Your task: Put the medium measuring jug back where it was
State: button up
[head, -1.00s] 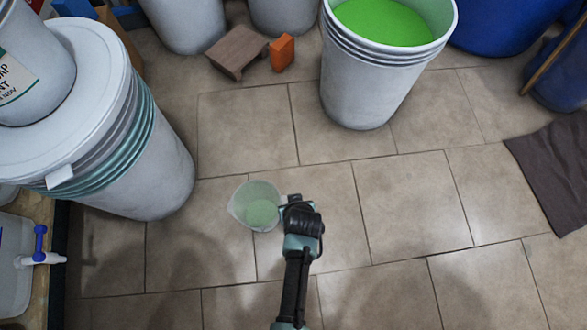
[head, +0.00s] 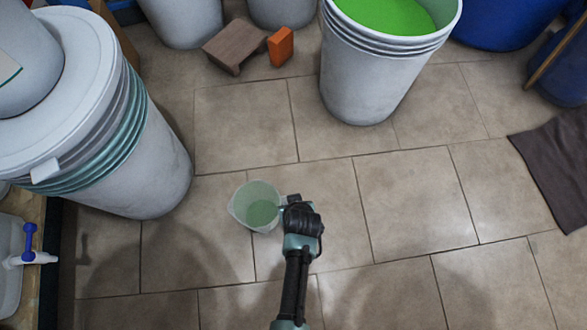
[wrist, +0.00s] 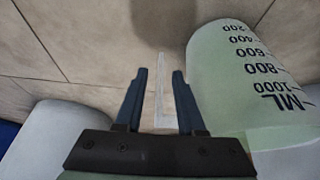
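A translucent measuring jug (head: 243,203) with green contents is near the middle of the head view. In the wrist view the jug (wrist: 222,75) is on the right, with black ML marks up to 1000. My gripper (head: 296,207) is at the jug's right side, where its handle is. In the wrist view my two dark fingers (wrist: 159,75) stand on either side of the pale handle, and the jug keeps its place with the gripper. The jug looks roughly upright. Its height over the floor is hard to tell. I see no other jug.
A grey drum (head: 365,85) filled with green stands at the back. A lidded drum stack (head: 145,160) is at the left. A brown wooden stool (head: 235,47) and an orange block (head: 281,46) lie at the back. A dark mat (head: 555,170) is at the right. The tiled floor (head: 410,205) between is clear.

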jog(key=p+v, duration=0.9)
jog(key=v, duration=0.3)
jog(key=w+d+r+t, duration=0.2)
jog(key=w+r+t, duration=0.4)
jog(key=w+r, duration=1.3)
jog(key=w+r+m+t+h, duration=0.1)
jog(key=w+r+t, duration=0.1)
jog(key=r, duration=0.7)
jog(key=w+r+t, duration=0.2)
jog(key=w+r, duration=0.1)
jog(key=r, duration=0.6)
notch_tip(320, 180, up, 25)
jog(key=s+t, duration=0.2)
jog(key=t, duration=0.5)
jog(key=s+r+m+t, duration=0.1)
jog(key=s+r+t, duration=0.2)
jog(key=s+r, duration=0.4)
jog(key=s+a+r+m+t, duration=0.1)
jog(key=s+r+t, duration=0.2)
jog(key=r, duration=1)
jog(key=s, duration=0.3)
jog(key=shift+s+r, duration=0.15)
jog(key=shift+s, duration=0.25)
